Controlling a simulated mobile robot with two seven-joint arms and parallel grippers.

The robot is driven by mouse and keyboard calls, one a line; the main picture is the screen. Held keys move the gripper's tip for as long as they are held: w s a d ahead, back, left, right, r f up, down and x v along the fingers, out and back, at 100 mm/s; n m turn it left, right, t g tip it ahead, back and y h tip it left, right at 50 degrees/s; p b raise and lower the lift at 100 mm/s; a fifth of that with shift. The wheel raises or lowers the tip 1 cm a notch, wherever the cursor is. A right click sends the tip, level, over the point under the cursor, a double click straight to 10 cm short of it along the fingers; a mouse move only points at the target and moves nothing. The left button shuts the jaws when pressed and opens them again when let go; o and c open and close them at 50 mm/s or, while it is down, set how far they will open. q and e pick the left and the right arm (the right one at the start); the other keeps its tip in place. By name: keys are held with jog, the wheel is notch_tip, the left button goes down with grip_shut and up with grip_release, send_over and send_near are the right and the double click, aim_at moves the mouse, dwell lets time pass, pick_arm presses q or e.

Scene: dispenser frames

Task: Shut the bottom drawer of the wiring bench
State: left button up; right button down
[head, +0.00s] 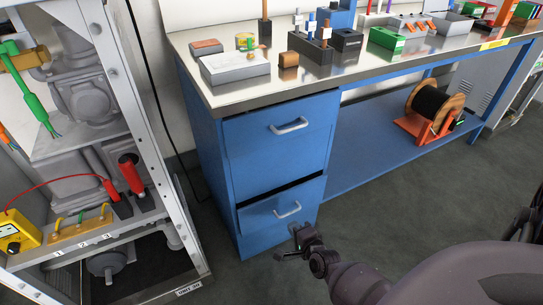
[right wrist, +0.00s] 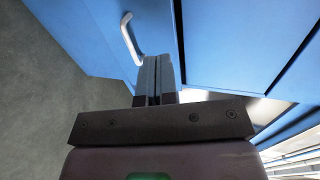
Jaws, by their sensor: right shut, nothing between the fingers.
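The wiring bench (head: 214,160) is blue with a metal top. Its bottom drawer (head: 259,216) stands out a little, with a dark gap along its top edge. Its silver bar handle (head: 288,210) also shows in the right wrist view (right wrist: 130,38). The drawer above (head: 265,150) looks closed. My right gripper (head: 297,231) is shut and empty, just below and in front of the bottom drawer's handle. In the right wrist view its fingers (right wrist: 158,66) point at the blue drawer front beside the handle; I cannot tell whether they touch. My left gripper is not in view.
A grey equipment frame (head: 150,150) stands to the left, with grey floor between it and the bench. A cable spool (head: 433,105) sits on the bench's lower shelf. Boxes and tools cover the benchtop. The floor in front of the bench is clear apart from my arm.

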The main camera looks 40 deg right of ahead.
aim_at(272, 200)
jog(key=b+x, duration=0.3)
jog(key=x, duration=0.9)
jog(key=shift+r+b, duration=0.15)
jog(key=shift+b, duration=0.25)
jog(key=shift+w, duration=0.4)
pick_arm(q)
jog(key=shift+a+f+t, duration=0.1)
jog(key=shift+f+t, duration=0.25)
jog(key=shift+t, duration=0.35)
pick_arm(e)
jog(key=shift+w+d+r, duration=0.1)
jog(key=shift+w+r, duration=0.05)
jog(key=shift+w, duration=0.2)
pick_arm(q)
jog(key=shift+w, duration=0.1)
